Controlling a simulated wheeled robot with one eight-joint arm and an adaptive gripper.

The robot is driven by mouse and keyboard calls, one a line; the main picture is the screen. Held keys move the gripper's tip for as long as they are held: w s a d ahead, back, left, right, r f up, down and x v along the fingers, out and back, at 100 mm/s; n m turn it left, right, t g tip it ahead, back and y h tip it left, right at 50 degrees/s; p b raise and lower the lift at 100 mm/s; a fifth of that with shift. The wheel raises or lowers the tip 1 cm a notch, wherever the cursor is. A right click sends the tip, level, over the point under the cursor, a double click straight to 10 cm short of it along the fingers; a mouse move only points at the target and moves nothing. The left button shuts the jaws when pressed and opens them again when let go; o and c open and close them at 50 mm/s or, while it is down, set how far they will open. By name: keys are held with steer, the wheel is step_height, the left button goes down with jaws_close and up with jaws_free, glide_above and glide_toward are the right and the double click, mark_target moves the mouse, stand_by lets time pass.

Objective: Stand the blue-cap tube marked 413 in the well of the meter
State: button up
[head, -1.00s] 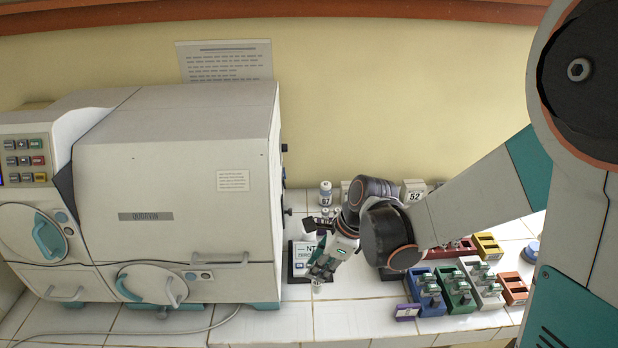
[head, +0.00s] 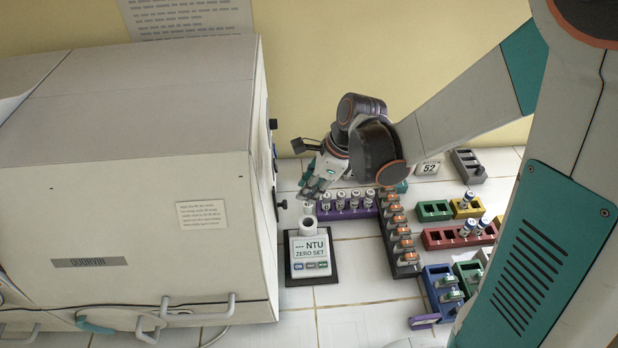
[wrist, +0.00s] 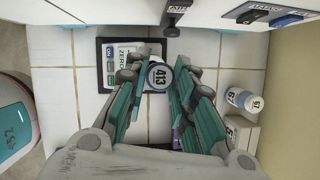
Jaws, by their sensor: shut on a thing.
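The tube marked 413 (wrist: 158,77) shows end-on in the wrist view, its white top ringed in blue. My gripper (wrist: 156,84) is shut on it, one teal finger on each side. In the head view the gripper (head: 311,192) is over the back of the meter, and the tube's pale lower end (head: 307,207) shows below the fingers. The meter (head: 309,262) is a white NTU unit on a black base, with a raised round well (head: 308,227) at its back. The tube end appears just above the well, apart from it. In the wrist view the tube hides part of the meter (wrist: 122,50).
The large white machine (head: 150,180) stands close on the meter's left. A purple rack (head: 350,212) with several tubes is behind right, and a dark rack (head: 405,267) of orange-topped tubes is right. Coloured racks lie farther right. Tiles before the meter are clear.

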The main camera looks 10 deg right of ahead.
steer(key=b, duration=0.3)
glide_above(310, 213)
steer(key=w, duration=0.1)
steer(key=shift+f, duration=2.15)
steer(key=shift+f+b, duration=3.25)
steer(key=shift+f, duration=0.3)
steer(key=o, duration=1.1)
steer(key=shift+d+r, duration=0.1)
steer(key=v, duration=1.1)
steer(key=shift+s+d+r, duration=0.15)
steer(key=shift+s+r, duration=0.05)
steer(key=shift+r, duration=0.15)
steer(key=shift+s, duration=0.1)
